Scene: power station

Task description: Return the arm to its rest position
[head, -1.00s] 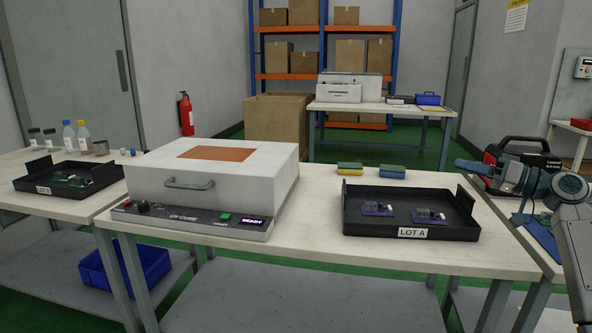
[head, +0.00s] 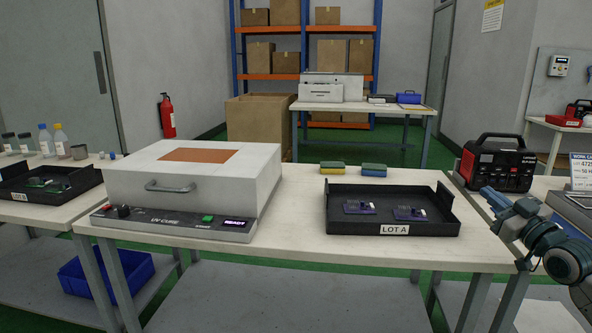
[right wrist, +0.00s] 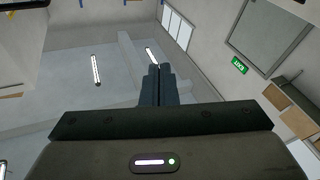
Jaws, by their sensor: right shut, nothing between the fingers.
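My right gripper (head: 487,193) is at the right of the head view, past the right end of the table and in front of a red and black power unit. It is shut and empty. In the right wrist view its two fingers (right wrist: 154,70) lie together and point up toward the ceiling, with nothing between them. My left gripper is not in view. A black tray labelled LOT A (head: 340,222) lies on the table with two purple circuit boards (head: 409,213) in it. The UV CURE box (head: 130,195) is closed and its display reads READY.
The power unit (head: 497,163) stands behind my right gripper. Two sponges (head: 374,170) lie behind the LOT A tray. Another black tray (head: 75,190) with a board sits at the left, near several bottles (head: 61,140). A blue bin (head: 125,267) is on the lower shelf.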

